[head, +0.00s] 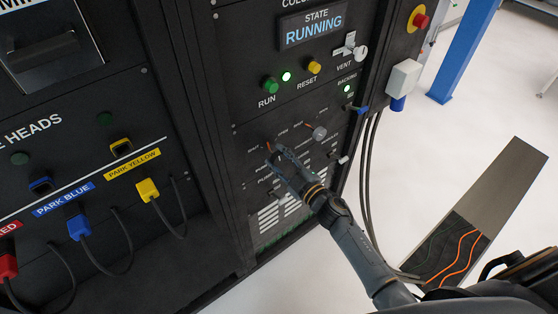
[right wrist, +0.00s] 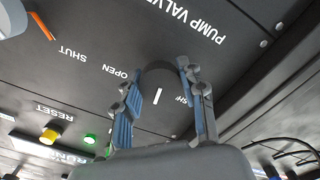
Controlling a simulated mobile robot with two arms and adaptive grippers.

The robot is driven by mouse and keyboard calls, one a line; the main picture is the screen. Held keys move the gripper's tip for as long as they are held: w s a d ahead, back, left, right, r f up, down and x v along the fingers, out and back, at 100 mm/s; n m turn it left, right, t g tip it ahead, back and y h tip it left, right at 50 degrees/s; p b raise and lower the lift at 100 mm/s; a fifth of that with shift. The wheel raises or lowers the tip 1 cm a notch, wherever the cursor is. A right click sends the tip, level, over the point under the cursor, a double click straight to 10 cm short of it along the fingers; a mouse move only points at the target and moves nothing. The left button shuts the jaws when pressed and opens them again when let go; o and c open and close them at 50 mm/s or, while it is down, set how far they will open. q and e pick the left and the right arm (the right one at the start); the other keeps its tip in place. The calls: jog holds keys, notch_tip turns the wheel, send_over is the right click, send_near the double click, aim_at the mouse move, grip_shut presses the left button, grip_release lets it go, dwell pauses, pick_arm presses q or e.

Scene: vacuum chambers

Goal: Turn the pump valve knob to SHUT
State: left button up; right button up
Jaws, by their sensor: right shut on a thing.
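The pump valve knob (right wrist: 158,72) is a dark round knob on the black panel. It shows in the right wrist view between the fingers of my right gripper (right wrist: 158,108), which is shut on it. In the head view my right gripper (head: 274,151) reaches the panel and hides the knob. A white line lies between the OPEN label (right wrist: 113,72) and the partly covered SHUT label (right wrist: 183,100). In the head view an orange tick shows by SHUT. My left gripper is not in view.
A grey knob (head: 319,133) sits right of my right gripper. Above are the green RUN button (head: 270,84), the yellow RESET button (head: 314,67) and a display (head: 312,27) reading RUNNING. Hanging cables (head: 369,180) are close to the right arm. Floor right of the cabinet is mostly clear.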

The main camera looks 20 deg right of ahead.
jog(key=n+b, duration=0.1)
jog(key=n, duration=0.2)
jog(key=shift+f+n, duration=0.1)
jog(key=shift+n, duration=0.2)
jog(key=shift+n+b, duration=0.65)
jog(key=shift+n, duration=0.85)
jog(key=o, duration=1.1)
jog(key=shift+o, duration=0.2)
jog(key=shift+s+d, duration=0.1)
jog(key=shift+s, duration=0.1)
jog(key=v, duration=1.1)
jog(key=shift+s, duration=0.3)
jog(key=shift+d, duration=0.1)
